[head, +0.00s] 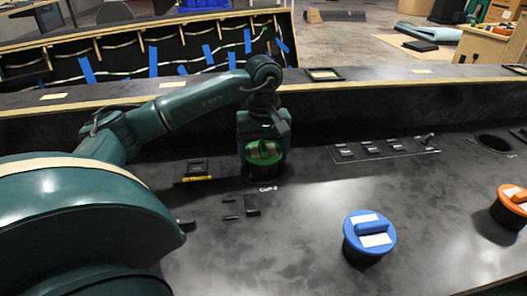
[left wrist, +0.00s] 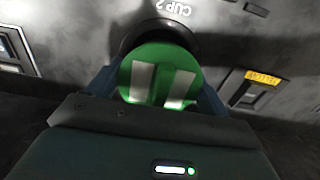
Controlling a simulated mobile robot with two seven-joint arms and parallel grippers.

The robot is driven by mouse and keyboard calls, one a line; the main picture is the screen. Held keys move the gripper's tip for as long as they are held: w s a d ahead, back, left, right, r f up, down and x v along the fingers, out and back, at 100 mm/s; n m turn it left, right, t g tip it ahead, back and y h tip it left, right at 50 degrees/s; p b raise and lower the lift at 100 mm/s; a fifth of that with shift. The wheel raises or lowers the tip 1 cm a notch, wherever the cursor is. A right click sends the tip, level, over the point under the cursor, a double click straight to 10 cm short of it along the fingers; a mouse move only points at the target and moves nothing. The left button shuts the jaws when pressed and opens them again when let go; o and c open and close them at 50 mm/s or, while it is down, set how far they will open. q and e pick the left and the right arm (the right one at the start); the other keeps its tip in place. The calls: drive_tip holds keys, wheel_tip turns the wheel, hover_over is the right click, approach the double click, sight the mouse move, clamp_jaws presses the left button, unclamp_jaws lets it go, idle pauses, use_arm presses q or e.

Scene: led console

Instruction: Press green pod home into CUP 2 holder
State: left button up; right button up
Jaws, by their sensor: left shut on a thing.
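The green pod (head: 264,152) is a round green cap with pale strips on top. It also shows in the left wrist view (left wrist: 153,70). My left gripper (head: 263,146) is above it, with its blue fingers on either side of the cap, shut on it. The CUP 2 holder (left wrist: 128,38) shows in the left wrist view as a dark round rim behind the pod, beside the CUP 2 lettering. The pod overlaps this rim and hides most of the opening. I cannot tell how deep the pod sits. My right gripper is not in view.
A blue pod (head: 370,236) and an orange pod (head: 513,203) stand on the console to the right. An empty round opening (head: 493,142) is at far right. A switch panel (head: 384,149) and a yellow-labelled fitting (head: 196,170) flank the holder. A raised ledge (head: 400,92) runs behind.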

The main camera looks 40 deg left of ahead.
use_arm(q)
drive_tip(key=shift+f+b, duration=0.7)
drive_tip(key=shift+f, duration=0.45)
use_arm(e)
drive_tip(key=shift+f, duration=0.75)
use_arm(q)
drive_tip(key=o, duration=0.8)
drive_tip(key=shift+d, duration=0.1)
drive_tip(key=shift+o, duration=0.5)
drive_tip(key=shift+s+f, duration=0.1)
